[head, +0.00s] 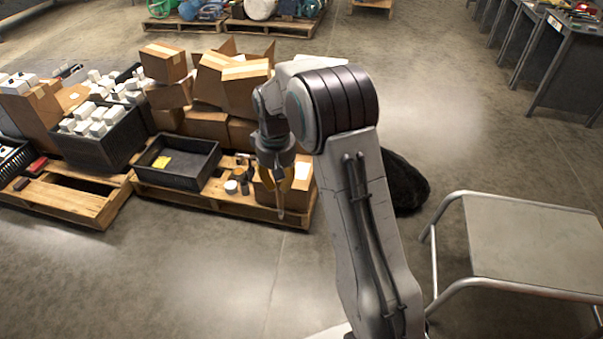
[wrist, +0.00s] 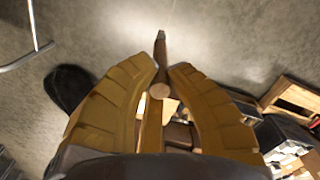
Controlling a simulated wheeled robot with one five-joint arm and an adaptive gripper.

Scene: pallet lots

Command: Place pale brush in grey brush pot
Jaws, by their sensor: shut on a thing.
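My gripper (head: 279,187) has amber fingers and hangs in front of the right end of the pallet. It is shut on the pale brush (head: 281,213), which points down below the fingertips. In the wrist view the brush (wrist: 160,48) sticks out between the fingertips of my gripper (wrist: 166,70), with a round tan end facing the camera. A small dark grey cylinder (head: 244,187), which may be the grey brush pot, stands on the pallet left of my gripper. It is too small to tell for sure. The brush is apart from it.
A pale round item (head: 231,187) stands beside the cylinder. A black tray (head: 178,181) lies farther left on the pallet (head: 205,201), with cardboard boxes (head: 207,124) behind. A metal-framed platform (head: 535,243) stands at right. The floor in front is clear.

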